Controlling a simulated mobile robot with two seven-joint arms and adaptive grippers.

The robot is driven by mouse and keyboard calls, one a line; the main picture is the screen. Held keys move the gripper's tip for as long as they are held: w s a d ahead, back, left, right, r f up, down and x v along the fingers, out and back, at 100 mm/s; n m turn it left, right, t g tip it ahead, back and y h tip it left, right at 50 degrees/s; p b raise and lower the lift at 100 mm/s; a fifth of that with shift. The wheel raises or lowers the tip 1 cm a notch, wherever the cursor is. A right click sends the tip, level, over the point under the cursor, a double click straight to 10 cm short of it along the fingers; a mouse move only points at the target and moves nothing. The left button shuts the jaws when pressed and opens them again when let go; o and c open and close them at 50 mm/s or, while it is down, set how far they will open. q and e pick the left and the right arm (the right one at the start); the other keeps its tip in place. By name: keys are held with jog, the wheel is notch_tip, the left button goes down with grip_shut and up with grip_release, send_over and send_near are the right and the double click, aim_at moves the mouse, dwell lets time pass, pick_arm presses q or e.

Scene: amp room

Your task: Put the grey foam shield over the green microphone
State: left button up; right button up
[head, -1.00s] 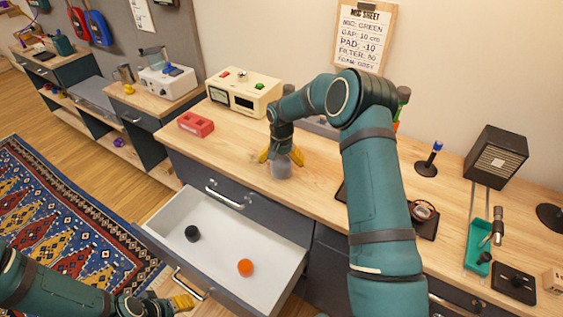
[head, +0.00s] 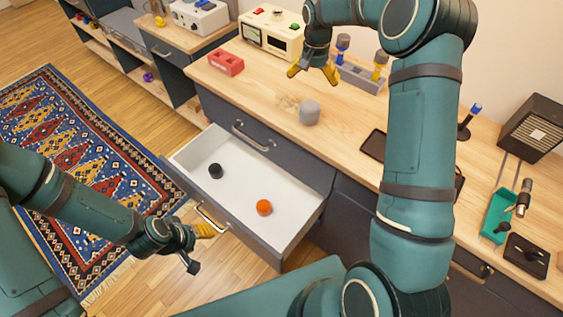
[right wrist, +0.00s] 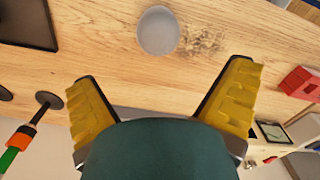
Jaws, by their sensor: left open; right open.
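The grey foam shield (head: 309,112) stands alone on the wooden worktop above the open drawer. It also shows in the right wrist view (right wrist: 158,31), beyond my fingertips and touching neither. My right gripper (head: 312,74) is open and empty, raised above the worktop behind the shield. The green microphone (right wrist: 10,157), with an orange band, is on a dark round-based stand at the lower left of the right wrist view. My right arm hides it in the head view. My left gripper (head: 205,230) is open beside the drawer's handle (head: 211,217); whether they touch is unclear.
The open drawer (head: 190,158) holds black foam (head: 216,171) and orange foam (head: 264,207). A red block (head: 226,63), a cream meter box (head: 270,33), a grey rack (head: 360,78) and a dark tray (head: 373,145) are on the worktop. A blue-topped microphone (head: 470,118) stands right.

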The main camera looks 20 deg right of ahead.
jog(key=s+a+f+n+t+y, duration=0.1)
jog(key=s+a+f+n+y, duration=0.1)
jog(key=s+a+f, duration=0.45)
jog(key=s+a+f+n+y, duration=0.1)
jog(key=s+a+f+n, duration=0.15)
jog(key=a+f, duration=0.65)
jog(key=s+a+f, duration=0.2)
jog(key=s+a, duration=0.1)
jog(key=s, duration=0.5)
jog(key=s+a+f+t, duration=0.1)
jog(key=s+a, duration=0.3)
jog(key=s, duration=0.5)
jog(key=shift+s+f+n+y, duration=0.2)
jog(key=shift+f+n+y, duration=0.2)
jog(key=shift+f, duration=0.5)
jog(key=f+b, duration=0.5)
jog(key=shift+s+a+f, duration=0.15)
jog(key=shift+s+f, duration=0.1)
